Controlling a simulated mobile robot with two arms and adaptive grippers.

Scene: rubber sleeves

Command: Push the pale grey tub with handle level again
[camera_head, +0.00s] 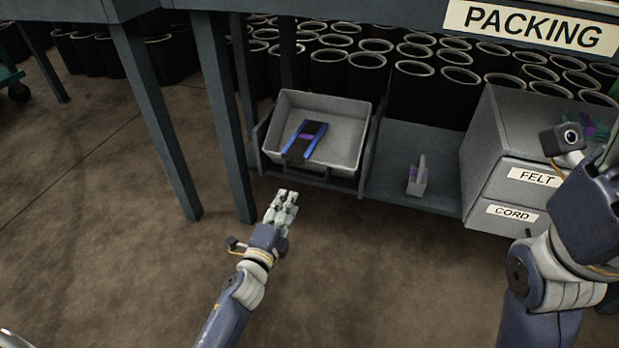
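The pale grey tub (350,132) sits in a dark frame on the low shelf under the bench. Its open top leans toward me, and it looks tilted with its front edge low. A dark bar runs along its front. A black and blue item (305,141) with a purple mark lies inside. My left gripper (286,196) is in front of the tub, below it in the picture and apart from it, with nothing seen in it. Its finger gap is unclear. My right gripper (606,150) is at the right edge, partly cut off and hidden by its arm; its fingers cannot be made out.
A small grey holder (418,180) with purple on it stands on the shelf (393,160) right of the tub. Grey drawers (500,150) marked FELT and CORD stand farther right. A bench leg (222,120) rises left of the tub. The front floor is clear.

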